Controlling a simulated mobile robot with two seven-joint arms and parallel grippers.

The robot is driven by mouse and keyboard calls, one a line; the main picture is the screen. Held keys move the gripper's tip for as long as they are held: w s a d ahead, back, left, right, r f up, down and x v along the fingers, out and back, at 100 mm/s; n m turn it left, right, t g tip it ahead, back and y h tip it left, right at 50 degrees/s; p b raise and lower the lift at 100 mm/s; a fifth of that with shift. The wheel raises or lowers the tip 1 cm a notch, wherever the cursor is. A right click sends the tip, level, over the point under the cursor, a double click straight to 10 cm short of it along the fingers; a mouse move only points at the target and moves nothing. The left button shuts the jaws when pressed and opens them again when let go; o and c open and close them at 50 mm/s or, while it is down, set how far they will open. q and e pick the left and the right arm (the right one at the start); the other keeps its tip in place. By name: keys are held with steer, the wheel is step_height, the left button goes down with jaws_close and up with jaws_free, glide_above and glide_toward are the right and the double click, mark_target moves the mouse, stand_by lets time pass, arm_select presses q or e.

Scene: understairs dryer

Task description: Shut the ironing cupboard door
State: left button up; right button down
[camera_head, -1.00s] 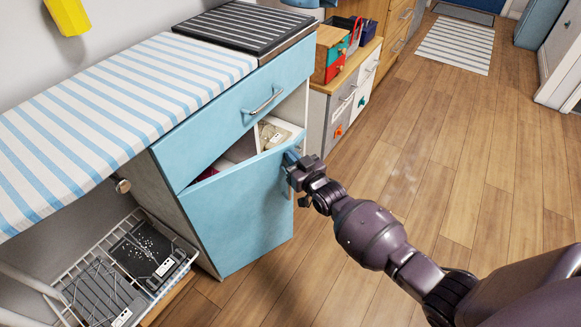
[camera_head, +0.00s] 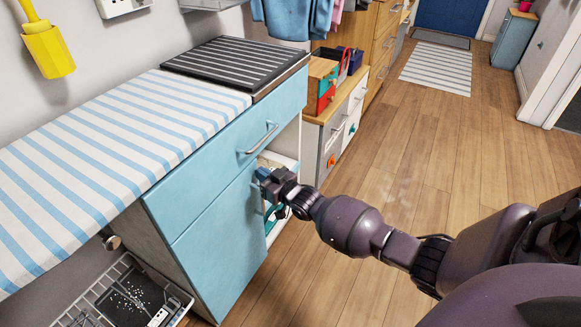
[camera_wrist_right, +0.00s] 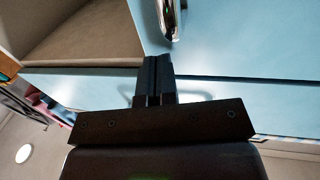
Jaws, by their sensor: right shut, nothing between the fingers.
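The light blue ironing cupboard door (camera_head: 222,245) is under the blue drawer front (camera_head: 235,150). Its top edge runs along the drawer's lower edge, and I see no gap between them. The wrist view also shows the door panel (camera_wrist_right: 235,35) in line with the drawer panel (camera_wrist_right: 260,103). The door's metal handle (camera_wrist_right: 170,20) is at the top of that view. My right gripper (camera_head: 263,180) is shut and empty at the door's upper right edge, hiding part of it. I cannot tell whether it touches the door. My left gripper is not in view.
Right of the door edge, an open white-lined space (camera_head: 285,163) shows. A striped ironing surface (camera_head: 120,130) and a dark ribbed tray (camera_head: 235,62) lie on top. A wire rack (camera_head: 130,290) stands lower left. The wooden floor (camera_head: 420,140) to the right is clear.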

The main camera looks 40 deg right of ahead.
steer(key=shift+w+a+r, duration=0.15)
steer(key=shift+w+r, duration=0.15)
steer(key=shift+w, duration=0.45)
